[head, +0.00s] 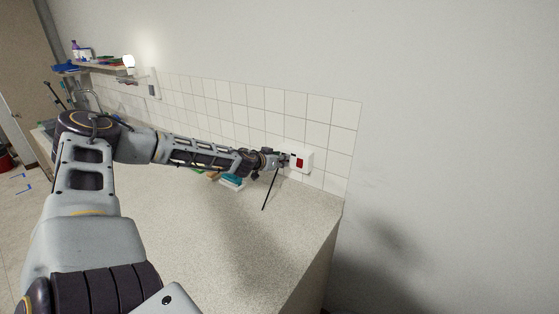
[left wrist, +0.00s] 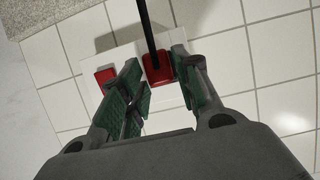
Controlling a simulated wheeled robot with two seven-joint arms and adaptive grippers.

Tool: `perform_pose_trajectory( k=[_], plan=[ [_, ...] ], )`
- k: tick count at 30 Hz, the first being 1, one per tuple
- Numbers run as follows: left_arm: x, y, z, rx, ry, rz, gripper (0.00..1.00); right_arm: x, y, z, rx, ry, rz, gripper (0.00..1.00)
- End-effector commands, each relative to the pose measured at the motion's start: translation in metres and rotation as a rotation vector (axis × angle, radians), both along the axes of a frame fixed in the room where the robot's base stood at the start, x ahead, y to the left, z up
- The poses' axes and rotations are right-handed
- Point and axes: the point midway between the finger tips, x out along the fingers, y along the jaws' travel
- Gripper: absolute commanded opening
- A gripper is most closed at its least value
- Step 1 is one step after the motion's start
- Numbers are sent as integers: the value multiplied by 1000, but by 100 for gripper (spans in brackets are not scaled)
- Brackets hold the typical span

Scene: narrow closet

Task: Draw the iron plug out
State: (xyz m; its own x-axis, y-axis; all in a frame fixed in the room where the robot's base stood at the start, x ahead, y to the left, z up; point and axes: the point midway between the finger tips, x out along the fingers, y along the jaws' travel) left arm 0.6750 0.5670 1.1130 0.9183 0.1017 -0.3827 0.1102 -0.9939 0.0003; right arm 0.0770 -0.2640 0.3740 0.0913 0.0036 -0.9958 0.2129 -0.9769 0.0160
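The iron plug (left wrist: 158,70) is a red block with a black cord rising from it in the left wrist view. It sits against a white wall plate (left wrist: 128,60) on the tiles. My left gripper (left wrist: 157,58) has its green-padded fingers on either side of the plug, close to its sides. I cannot tell whether they touch it. In the head view, my left gripper (head: 281,160) is at the white plate (head: 306,153), and the black cord (head: 269,190) hangs below it. My right gripper is not in view.
A red switch (head: 299,163) is on the plate beside the plug. Below lies a speckled counter (head: 190,255), mostly bare, with a small teal and white stack (head: 232,183) near the wall. A shelf (head: 105,68) with several items is at the far left.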

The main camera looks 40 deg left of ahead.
Motion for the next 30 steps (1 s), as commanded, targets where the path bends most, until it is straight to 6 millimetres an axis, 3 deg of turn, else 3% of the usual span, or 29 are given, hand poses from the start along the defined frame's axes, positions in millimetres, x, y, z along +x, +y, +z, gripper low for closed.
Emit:
perform_pose_trajectory(
  k=[1, 5, 6, 11, 30],
  plan=[
    [0, 0, 0, 0, 0, 0, 22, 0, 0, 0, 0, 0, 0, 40],
    [0, 0, 0, 0, 0, 0, 5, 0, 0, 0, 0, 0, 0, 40],
    [0, 0, 0, 0, 0, 0, 23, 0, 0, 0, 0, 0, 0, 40],
    [0, 0, 0, 0, 0, 0, 6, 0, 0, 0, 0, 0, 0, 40],
    [-12, 0, 1, -2, 1, 2, 5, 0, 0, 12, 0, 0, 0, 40]
  ],
)
